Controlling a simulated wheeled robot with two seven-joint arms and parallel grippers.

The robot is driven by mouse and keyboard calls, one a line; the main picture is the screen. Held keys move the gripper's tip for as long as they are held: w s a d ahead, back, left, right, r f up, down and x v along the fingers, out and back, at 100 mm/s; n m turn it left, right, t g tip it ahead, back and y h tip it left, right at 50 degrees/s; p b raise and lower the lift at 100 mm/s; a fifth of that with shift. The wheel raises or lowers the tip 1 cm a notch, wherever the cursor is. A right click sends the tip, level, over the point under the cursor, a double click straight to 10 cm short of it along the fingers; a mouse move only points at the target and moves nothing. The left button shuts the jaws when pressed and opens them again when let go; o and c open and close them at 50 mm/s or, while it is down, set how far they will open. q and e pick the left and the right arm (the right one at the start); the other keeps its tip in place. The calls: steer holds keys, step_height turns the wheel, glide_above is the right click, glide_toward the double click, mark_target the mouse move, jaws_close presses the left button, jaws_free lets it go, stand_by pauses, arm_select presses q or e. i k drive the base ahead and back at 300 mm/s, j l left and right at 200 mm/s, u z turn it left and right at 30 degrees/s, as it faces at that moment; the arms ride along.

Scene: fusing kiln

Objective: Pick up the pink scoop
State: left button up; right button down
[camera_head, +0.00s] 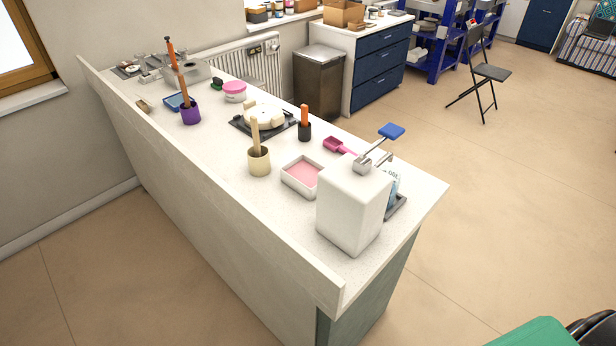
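The pink scoop (335,145) lies on the white counter (225,145), toward its right edge. Its bowl is at the left and its handle points right, toward the white box-shaped device. The handle's far end comes close to or behind the metal part on that device. Neither of my grippers shows in the head view.
A white box-shaped device (350,205) with a blue-topped lever (391,131) stands in front of the scoop. A tray of pink powder (302,177), a black holder (305,130) and a cream pot (259,161) stand nearby.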

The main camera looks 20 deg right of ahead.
mark_target(330, 142)
steer(key=u, duration=0.35)
steer(key=l+u, duration=0.25)
steer(key=l, duration=0.15)
steer(key=k+l+u, duration=0.2)
steer(key=l, duration=0.2)
steer(key=l+u, duration=0.25)
steer(key=k+l+u, duration=0.25)
steer(key=l, duration=0.2)
steer(key=i+l, duration=0.05)
